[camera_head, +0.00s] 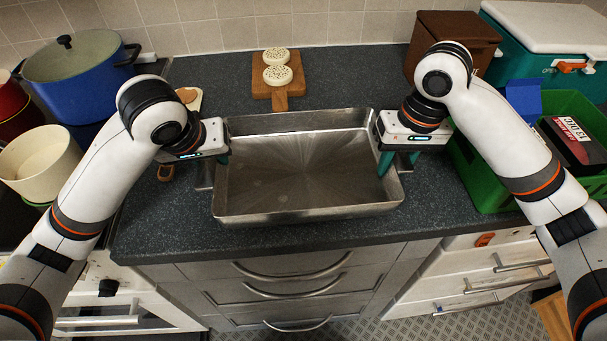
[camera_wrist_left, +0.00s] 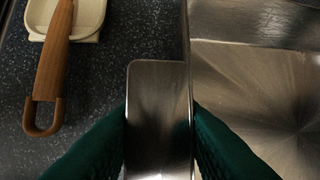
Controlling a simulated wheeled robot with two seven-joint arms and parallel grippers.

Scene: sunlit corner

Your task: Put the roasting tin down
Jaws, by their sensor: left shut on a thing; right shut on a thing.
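The roasting tin (camera_head: 300,210) is a wide, empty steel pan over the dark worktop, its near edge close to the counter's front edge. My left gripper (camera_head: 212,165) is shut on the handle at its left end. In the left wrist view, the green fingers of that gripper (camera_wrist_left: 160,125) stand on both sides of the flat metal handle (camera_wrist_left: 158,95). My right gripper (camera_head: 394,158) is at the tin's right end and shut on it, with the handle there mostly hidden. The tin looks about level. I cannot tell whether its bottom touches the worktop.
A wooden board (camera_head: 280,98) with two round white pieces lies behind the tin. A wooden-handled utensil on a pale rest (camera_wrist_left: 52,75) is left of the tin. A blue pot (camera_head: 83,85) and cream pot (camera_head: 42,160) stand left. A green crate (camera_head: 478,180) stands right.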

